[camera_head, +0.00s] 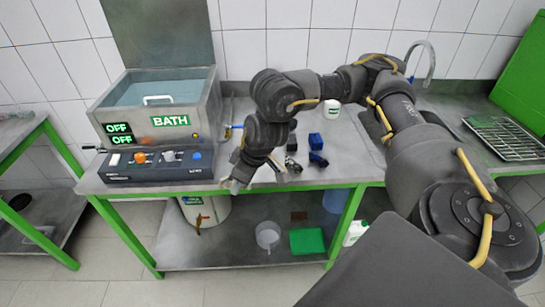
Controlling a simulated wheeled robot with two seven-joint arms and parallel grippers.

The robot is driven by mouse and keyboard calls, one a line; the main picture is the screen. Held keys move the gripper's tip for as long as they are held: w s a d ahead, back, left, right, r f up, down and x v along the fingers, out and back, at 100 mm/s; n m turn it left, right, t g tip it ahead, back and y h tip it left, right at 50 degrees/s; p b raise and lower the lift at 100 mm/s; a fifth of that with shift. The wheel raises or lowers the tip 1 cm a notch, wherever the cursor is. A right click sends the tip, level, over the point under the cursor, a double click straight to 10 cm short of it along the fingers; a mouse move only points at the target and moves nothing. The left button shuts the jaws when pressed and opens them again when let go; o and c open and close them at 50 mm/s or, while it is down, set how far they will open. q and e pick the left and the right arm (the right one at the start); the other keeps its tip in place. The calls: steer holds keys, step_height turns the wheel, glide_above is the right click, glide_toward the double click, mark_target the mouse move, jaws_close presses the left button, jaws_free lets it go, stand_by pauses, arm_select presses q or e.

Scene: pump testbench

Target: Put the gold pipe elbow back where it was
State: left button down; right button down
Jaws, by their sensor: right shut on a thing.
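My right gripper (234,184) reaches down at the front edge of the steel bench, just right of the control box. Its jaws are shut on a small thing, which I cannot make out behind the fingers. No gold pipe elbow shows clearly anywhere in view. A small brass-coloured fitting (228,132) with a blue part sits at the right side of the bath; I cannot tell its exact shape. My left gripper is not in view.
The bath (160,103) and control box (155,165) stand left of the gripper. Blue blocks (315,142) and small dark parts lie to its right. A white jar (332,109) stands behind. A rack (508,138) lies far right. The lower shelf holds a green block (307,241) and containers.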

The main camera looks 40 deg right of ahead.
steer(key=w+d+f+m+h+b, duration=0.1)
steer(key=w+d+f+m, duration=0.1)
steer(key=d, duration=0.4)
steer(key=w+d+f+m+h+b, duration=0.1)
steer(key=w+d+f+m+b, duration=0.1)
steer(key=w+d+f+m, duration=0.1)
steer(key=w+d+f+m+b, duration=0.2)
steer(key=w+d+f, duration=0.2)
steer(key=d, duration=0.6)
steer(key=shift+w+m+h, duration=0.4)
steer(key=shift+w, duration=0.25)
steer(key=shift+w+d+f+t+b, duration=0.1)
steer(key=shift+d+t+b, duration=0.15)
steer(key=shift+t+b, duration=0.05)
steer(key=shift+w+d+f+b, duration=0.1)
steer(key=shift+f+b, duration=0.35)
steer(key=shift+f, duration=0.5)
steer(key=shift+w+d+f+b, duration=0.1)
steer(key=shift+f+b, duration=0.3)
steer(key=shift+f, duration=0.55)
steer(key=shift+s+r, duration=0.1)
